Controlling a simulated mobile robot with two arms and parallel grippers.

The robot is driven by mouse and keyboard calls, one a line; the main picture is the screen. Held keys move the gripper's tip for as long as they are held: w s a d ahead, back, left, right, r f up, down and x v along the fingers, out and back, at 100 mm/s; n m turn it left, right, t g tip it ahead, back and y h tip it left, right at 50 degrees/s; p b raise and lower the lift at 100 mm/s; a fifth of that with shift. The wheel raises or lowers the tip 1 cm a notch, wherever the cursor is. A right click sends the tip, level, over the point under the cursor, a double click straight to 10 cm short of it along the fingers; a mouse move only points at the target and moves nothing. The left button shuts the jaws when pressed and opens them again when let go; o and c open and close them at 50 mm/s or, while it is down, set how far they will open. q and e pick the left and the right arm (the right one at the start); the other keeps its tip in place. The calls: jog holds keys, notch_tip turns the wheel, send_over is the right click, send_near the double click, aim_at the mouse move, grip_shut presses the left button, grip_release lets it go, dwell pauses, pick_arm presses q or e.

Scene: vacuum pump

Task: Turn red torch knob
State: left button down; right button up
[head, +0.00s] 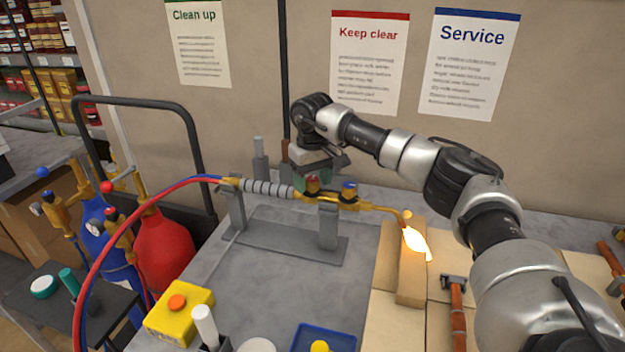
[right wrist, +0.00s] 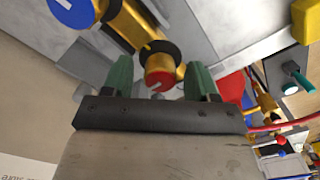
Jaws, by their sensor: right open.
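The torch (head: 270,188) lies across a grey stand, and a flame (head: 416,243) burns at its tip on the right. The red torch knob (head: 313,184) and the blue knob (head: 349,188) sit on its brass body. In the right wrist view the red knob (right wrist: 160,80) shows between the two green fingertips, and the blue knob (right wrist: 73,12) is at the upper left. My right gripper (right wrist: 160,82) is open, with a finger on either side of the red knob; I cannot tell whether they touch it. My left gripper is not in view.
A yellow box with an orange button (head: 177,302) stands at the front left. Red and blue hoses (head: 120,220) run from the torch to the gas cylinders (head: 163,250).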

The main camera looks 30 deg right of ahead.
aim_at(313, 179)
notch_tip(313, 179, up, 11)
jog(key=b, duration=0.2)
jog(key=shift+f, duration=0.15)
dwell(0.4)
